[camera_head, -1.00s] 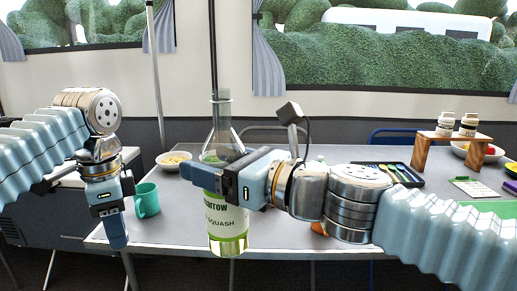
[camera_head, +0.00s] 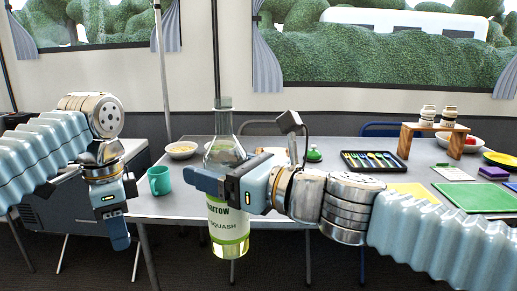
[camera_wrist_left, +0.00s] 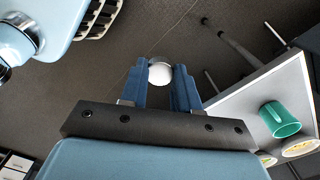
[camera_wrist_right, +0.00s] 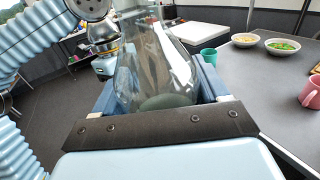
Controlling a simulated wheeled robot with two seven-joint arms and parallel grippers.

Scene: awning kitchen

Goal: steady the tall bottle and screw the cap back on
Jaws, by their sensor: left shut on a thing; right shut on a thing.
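The tall bottle (camera_head: 228,232) is clear glass with a long narrow neck and a green and white squash label. My right gripper (camera_head: 212,184) is shut around its body and holds it upright, in front of the table's edge. In the right wrist view the glass (camera_wrist_right: 150,62) fills the space between the fingers. No cap shows on the neck in the head view. My left gripper (camera_head: 120,240) points down, left of the bottle and well apart from it. In the left wrist view it is shut on a small white round cap (camera_wrist_left: 160,73) at its fingertips.
The table (camera_head: 290,205) lies behind the bottle. A teal mug (camera_head: 159,181) and a bowl (camera_head: 181,150) stand at its left end.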

